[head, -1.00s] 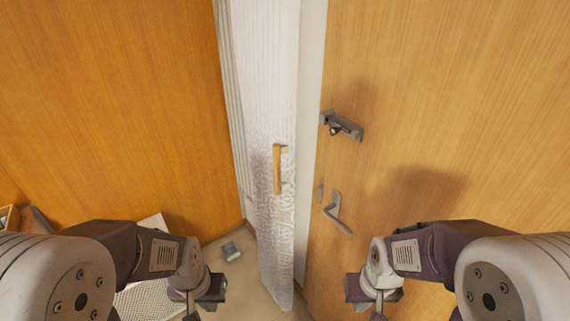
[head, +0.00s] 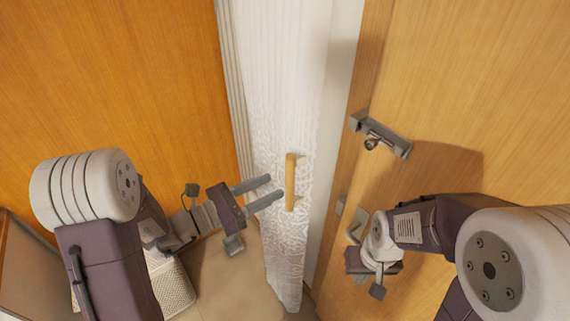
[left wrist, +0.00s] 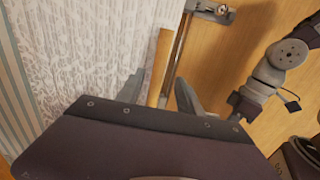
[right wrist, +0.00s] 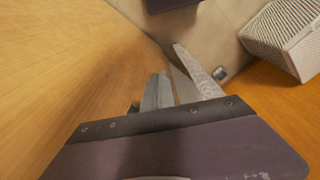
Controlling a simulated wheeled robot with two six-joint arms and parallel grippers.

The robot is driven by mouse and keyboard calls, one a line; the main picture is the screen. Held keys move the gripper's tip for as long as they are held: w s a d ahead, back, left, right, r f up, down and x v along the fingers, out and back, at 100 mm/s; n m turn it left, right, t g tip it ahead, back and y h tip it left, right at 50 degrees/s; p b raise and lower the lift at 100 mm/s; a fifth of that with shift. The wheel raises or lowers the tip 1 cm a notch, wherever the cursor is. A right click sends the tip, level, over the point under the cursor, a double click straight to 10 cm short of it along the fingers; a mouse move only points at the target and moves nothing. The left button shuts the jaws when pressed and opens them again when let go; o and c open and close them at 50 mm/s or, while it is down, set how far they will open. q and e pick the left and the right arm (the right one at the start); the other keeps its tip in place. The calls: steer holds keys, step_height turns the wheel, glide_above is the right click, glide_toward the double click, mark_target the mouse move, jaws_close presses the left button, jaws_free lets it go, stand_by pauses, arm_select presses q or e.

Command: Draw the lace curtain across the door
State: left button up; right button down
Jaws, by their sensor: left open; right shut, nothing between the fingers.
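The white lace curtain (head: 270,80) hangs gathered in a narrow strip left of the wooden door (head: 480,60). A wooden pull bar (head: 290,182) stands upright on the curtain. My left gripper (head: 274,188) is open, with its fingertips just left of the bar in the head view. In the left wrist view the bar (left wrist: 160,65) appears between the two spread fingers; I cannot tell whether they touch it.
A grey bolt (head: 380,135) juts from the door above my right arm. The door lever (head: 356,226) is partly covered by that arm. An orange wood panel (head: 110,80) fills the left.

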mark_target(290, 179)
arm_select(q)
steer(key=shift+n+t+y, duration=0.3)
steer(key=shift+n, duration=0.1)
steer(key=p+x, duration=0.1)
steer(key=x, duration=0.3)
steer(key=f+p+x, duration=0.1)
steer(key=x, duration=0.1)
steer(key=shift+w+d+p, duration=0.25)
steer(key=shift+d+p, duration=0.05)
steer(key=shift+s+d, duration=0.15)
steer(key=shift+d, duration=0.05)
steer(key=shift+a, duration=0.1)
steer(key=shift+c, duration=1.2)
steer(key=shift+w, duration=0.25)
jaws_close()
arm_select(e)
steer(key=r, duration=0.1)
steer(key=s+r, duration=0.1)
steer(key=shift+s+d+r, duration=0.15)
steer(key=shift+s+r, duration=0.15)
